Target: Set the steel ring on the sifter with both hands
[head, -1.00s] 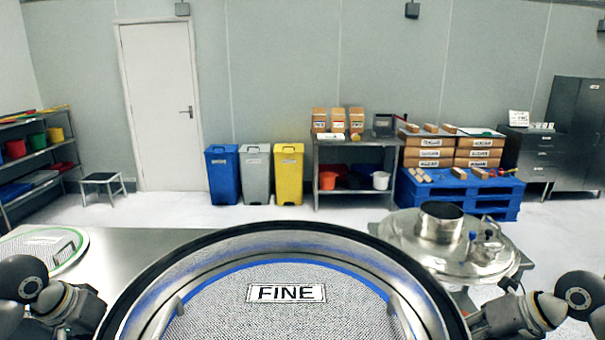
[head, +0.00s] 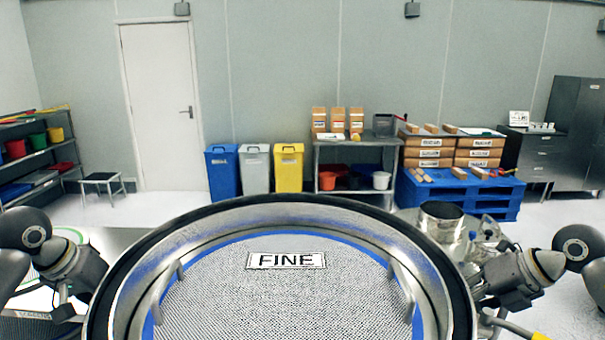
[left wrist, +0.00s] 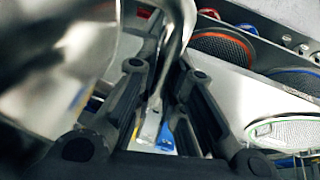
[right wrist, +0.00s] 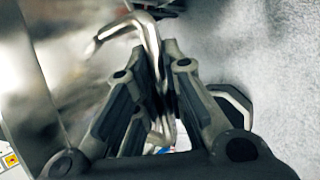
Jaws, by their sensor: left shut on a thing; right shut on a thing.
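A wide steel ring (head: 440,272) with a black rim fills the lower middle of the head view. Inside it is a blue-edged mesh screen (head: 285,300) labelled FINE, with two upright handles at its sides. My left gripper (head: 92,284) is at the ring's left side, shut on a bent steel handle (left wrist: 176,45) that shows in the left wrist view. My right gripper (head: 487,288) is at the right side, shut on a matching handle (right wrist: 138,22). The ring looks roughly level. What lies beneath it is hidden, and I cannot make out the sifter body.
The left wrist view shows screens with orange (left wrist: 222,46), blue and green (left wrist: 285,134) edges on a surface. Bins, shelves and a blue pallet stand far back.

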